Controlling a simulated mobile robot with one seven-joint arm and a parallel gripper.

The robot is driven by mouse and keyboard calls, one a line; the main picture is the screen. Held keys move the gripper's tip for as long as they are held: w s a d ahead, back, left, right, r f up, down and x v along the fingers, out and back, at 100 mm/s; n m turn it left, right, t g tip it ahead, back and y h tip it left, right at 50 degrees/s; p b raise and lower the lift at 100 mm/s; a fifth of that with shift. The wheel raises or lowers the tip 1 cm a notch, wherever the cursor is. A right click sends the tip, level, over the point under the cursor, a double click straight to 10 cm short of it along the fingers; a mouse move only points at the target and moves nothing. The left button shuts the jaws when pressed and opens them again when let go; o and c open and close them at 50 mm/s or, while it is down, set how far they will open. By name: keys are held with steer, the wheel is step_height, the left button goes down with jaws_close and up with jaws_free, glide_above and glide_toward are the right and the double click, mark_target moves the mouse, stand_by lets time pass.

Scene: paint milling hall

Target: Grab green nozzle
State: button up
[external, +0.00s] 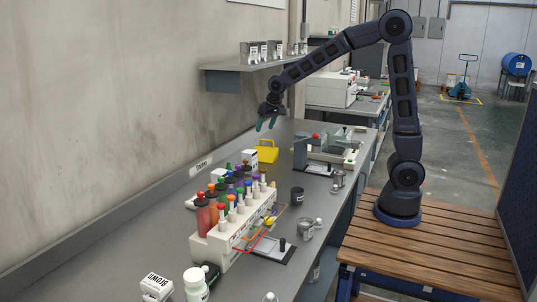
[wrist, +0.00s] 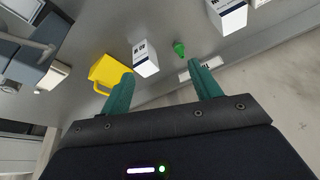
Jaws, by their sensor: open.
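The green nozzle (wrist: 179,48) is a small cone-shaped piece on the grey bench top in the wrist view. It lies beyond my fingertips, a little right of the middle between them, and nothing touches it. I cannot make it out in the external view. My gripper (wrist: 160,72) has two green fingers spread apart with nothing between them. In the external view my gripper (external: 267,123) hangs above the back of the bench near the wall, pointing down.
A yellow container (wrist: 108,72) and a white labelled box (wrist: 145,58) stand left of the nozzle; another white box (wrist: 228,15) stands to its right. The wall is close behind. A rack of coloured bottles (external: 232,225) stands nearer the external camera. A shelf (external: 245,67) hangs above.

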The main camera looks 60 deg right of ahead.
steer(key=m+h, duration=0.1)
glide_toward(230, 168)
steer(key=shift+h, duration=0.3)
steer(key=shift+a+x, duration=0.15)
steer(key=shift+x, duration=2.8)
steer(key=shift+a+x, duration=0.15)
steer(key=shift+x, duration=2.75)
steer(key=shift+c, duration=0.4)
steer(key=c, duration=1)
